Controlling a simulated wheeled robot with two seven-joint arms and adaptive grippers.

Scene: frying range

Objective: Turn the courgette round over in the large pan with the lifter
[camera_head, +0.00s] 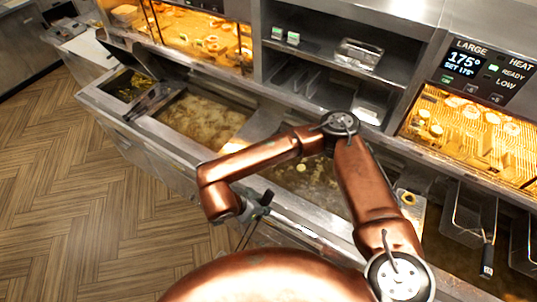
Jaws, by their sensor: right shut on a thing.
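My right arm comes in from the lower right and bends back to the left. My right gripper (257,207) is dark and small, over the front edge of the range. It is shut on a thin dark thing that I take to be the lifter, mostly hidden; a thin dark line runs down from the gripper. I cannot tell for sure which vessel is the large pan. A small pale yellow round piece (302,168) shows in the middle oil well (285,182), partly behind my arm; it may be the courgette round. My left gripper is out of view.
A wide bubbling oil well (207,117) lies left of the middle one. Lit warming bays with fried food stand behind, and a display (462,63) reads LARGE, 175°. The wooden floor (70,200) at left is clear.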

